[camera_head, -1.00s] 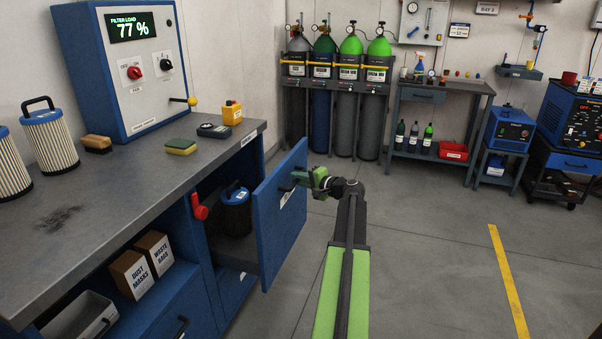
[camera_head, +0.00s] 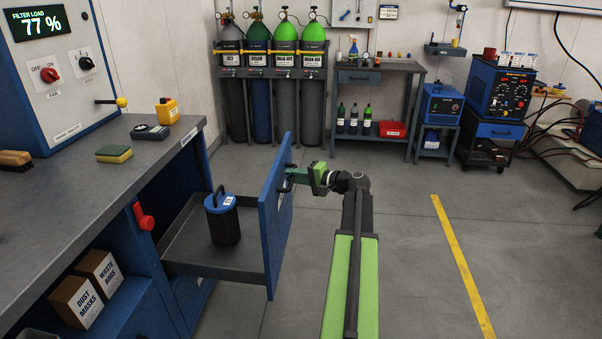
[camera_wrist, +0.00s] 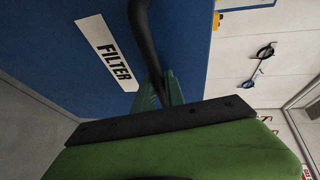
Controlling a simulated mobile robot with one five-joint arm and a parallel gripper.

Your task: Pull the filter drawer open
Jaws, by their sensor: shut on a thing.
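The filter drawer (camera_head: 186,262) is pulled well out of the bench, and its grey tray shows behind the blue front panel (camera_head: 277,225). A dark filter canister with a blue lid (camera_head: 221,204) stands upright in the tray. My gripper (camera_head: 290,179) is shut on the black handle on the outer face of the panel. In the wrist view the green fingers (camera_wrist: 160,90) close around the dark bar handle (camera_wrist: 143,40), beside a white label reading FILTER (camera_wrist: 108,52). The exact fingertip contact is partly hidden.
A red lever (camera_head: 144,217) sticks out of the bench front beside the drawer. Boxes (camera_head: 88,285) sit on the shelf below the worktop. Gas cylinders (camera_head: 285,95) and a side table (camera_head: 375,75) stand at the back. The floor to the right is clear, with a yellow line (camera_head: 460,262).

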